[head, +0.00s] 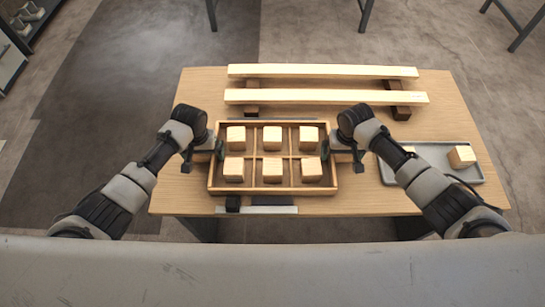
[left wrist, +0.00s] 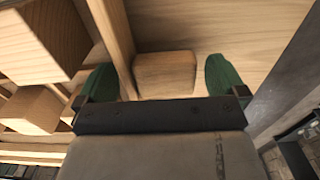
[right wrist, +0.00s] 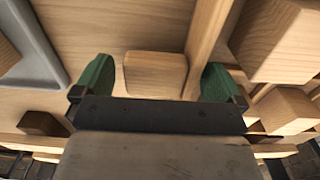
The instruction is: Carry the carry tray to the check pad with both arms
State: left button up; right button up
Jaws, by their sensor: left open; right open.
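The carry tray (head: 271,190) is a shallow wooden tray with several compartments, each holding a pale wooden block (head: 272,138). It lies level on the wooden table. My left gripper (head: 216,149) is at its left end and my right gripper (head: 328,150) at its right end. In the left wrist view, the open green fingers (left wrist: 163,80) stand either side of a small wooden block-like handle (left wrist: 165,72) beside the tray wall. In the right wrist view, the open fingers (right wrist: 156,80) likewise flank a handle (right wrist: 155,70). I cannot tell which surface is the check pad.
Two long pale beams (head: 322,71) (head: 326,96) lie across dark supports (head: 400,112) behind the tray. A grey tray (head: 436,152) with wooden blocks (head: 461,156) is at right. The table's left side is bare.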

pick_arm(q)
jog(key=c, duration=1.2)
pick_arm(e)
jog(key=c, duration=1.2)
pick_arm(q)
jog(key=shift+w+r, duration=0.1)
jog(key=shift+r, duration=0.05)
pick_arm(e)
jog(key=shift+w+r, duration=0.1)
jog(key=shift+r, duration=0.05)
